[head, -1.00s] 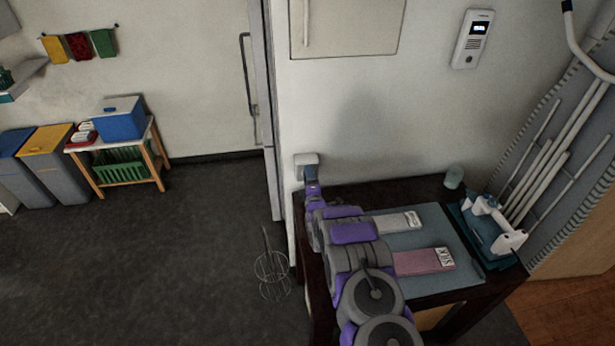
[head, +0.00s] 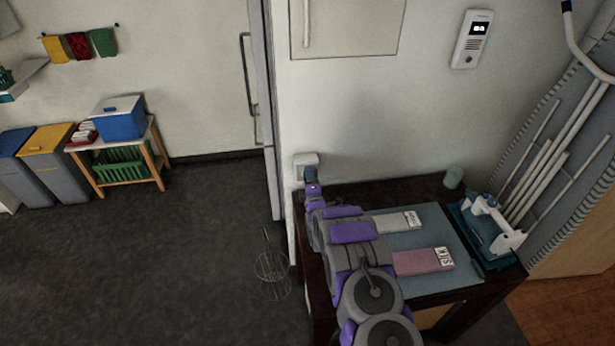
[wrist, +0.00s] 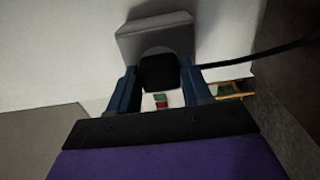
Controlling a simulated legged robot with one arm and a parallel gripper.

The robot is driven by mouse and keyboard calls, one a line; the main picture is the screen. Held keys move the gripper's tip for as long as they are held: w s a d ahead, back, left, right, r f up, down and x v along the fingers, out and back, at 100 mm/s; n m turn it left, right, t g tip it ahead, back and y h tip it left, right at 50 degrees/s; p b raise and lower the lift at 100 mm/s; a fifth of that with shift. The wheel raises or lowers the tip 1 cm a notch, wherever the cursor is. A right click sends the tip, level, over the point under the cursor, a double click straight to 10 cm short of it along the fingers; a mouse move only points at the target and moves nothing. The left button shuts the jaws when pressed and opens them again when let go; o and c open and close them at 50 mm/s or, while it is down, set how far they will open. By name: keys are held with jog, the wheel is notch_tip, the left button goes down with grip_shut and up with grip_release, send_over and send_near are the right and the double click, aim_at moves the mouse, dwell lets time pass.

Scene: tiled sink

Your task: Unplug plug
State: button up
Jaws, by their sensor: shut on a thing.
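The wall socket (head: 305,159) is a pale box low on the white wall, above the back left corner of the dark table. It fills the top middle of the wrist view (wrist: 155,32), with a rounded recess. A black plug (wrist: 159,73) sits at this recess, and a black cord (wrist: 262,57) runs to the right. My gripper (wrist: 160,84) has its two blue fingers on either side of the plug and is shut on it. In the head view my gripper (head: 311,180) is just below the socket, and the plug is hidden there. I cannot tell how deep the plug sits.
The dark table (head: 455,307) stands under my arm, with a white box (head: 398,221), a pink box (head: 423,261) and a cup (head: 453,178) on it. Open floor (head: 130,270) lies to the left.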

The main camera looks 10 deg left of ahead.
grip_shut()
jog(key=shift+s+d, duration=0.1)
jog(key=shift+s, duration=0.1)
jog(key=shift+p+v, duration=1.6)
jog(key=shift+v, duration=1.15)
jog(key=shift+r, duration=0.1)
jog(key=s+d+r+m+h, duration=0.1)
jog(key=s+d+r+h, duration=0.1)
jog(key=s+d+r, duration=0.4)
jog(key=s+d+r+m+h, duration=0.2)
jog(key=s+d+r, duration=0.3)
jog(key=d+r, duration=1)
jog(key=shift+s+d+r+t+h, duration=0.3)
jog(key=shift+s+d+r+h, duration=0.1)
jog(key=shift+h, duration=0.1)
